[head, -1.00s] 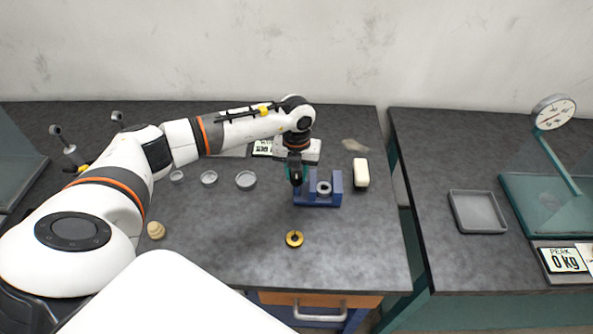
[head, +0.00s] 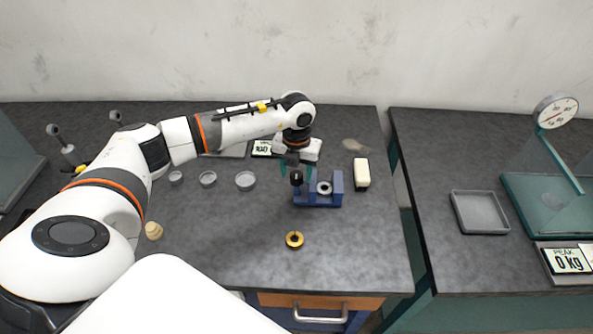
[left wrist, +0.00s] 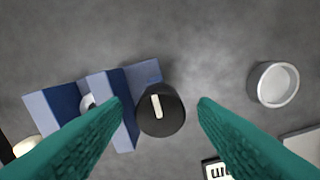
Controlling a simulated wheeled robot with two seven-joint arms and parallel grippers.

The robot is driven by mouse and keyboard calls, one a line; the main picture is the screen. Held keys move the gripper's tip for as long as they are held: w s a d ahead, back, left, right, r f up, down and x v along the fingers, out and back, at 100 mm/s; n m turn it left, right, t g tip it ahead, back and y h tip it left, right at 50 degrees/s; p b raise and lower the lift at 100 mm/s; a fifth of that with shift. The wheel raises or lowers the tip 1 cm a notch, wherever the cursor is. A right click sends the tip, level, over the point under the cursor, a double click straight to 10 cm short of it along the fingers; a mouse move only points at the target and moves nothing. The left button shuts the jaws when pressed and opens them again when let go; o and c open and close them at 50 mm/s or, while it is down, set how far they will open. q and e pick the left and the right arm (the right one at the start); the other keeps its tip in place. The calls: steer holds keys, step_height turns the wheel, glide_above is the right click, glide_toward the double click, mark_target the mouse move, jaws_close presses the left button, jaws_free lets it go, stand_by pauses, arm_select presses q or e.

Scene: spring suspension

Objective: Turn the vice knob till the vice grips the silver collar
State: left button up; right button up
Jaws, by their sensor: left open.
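The blue vice (head: 322,200) stands on the dark bench, with the silver collar (head: 324,188) between its jaws. I cannot tell whether the jaws touch the collar. The black vice knob (head: 296,177) is at the vice's left end. In the left wrist view the knob (left wrist: 161,110) shows a white mark running nearly along the picture's vertical. My left gripper (head: 297,168) is over the knob, open, its teal fingers on either side of it with gaps. In the left wrist view a vice jaw (left wrist: 112,98) hides most of the collar. My right gripper is out of view.
A brass collar (head: 294,240) lies in front of the vice, and a cream block (head: 361,173) stands to its right. Several small grey dishes (head: 245,181) are to the left. A small display (head: 262,148) sits behind. The bench front is mostly clear.

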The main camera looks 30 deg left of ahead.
mark_target(297, 174)
arm_select(q)
step_height(297, 174, up, 12)
steer(key=b, duration=0.3)
steer(key=shift+f, duration=0.15)
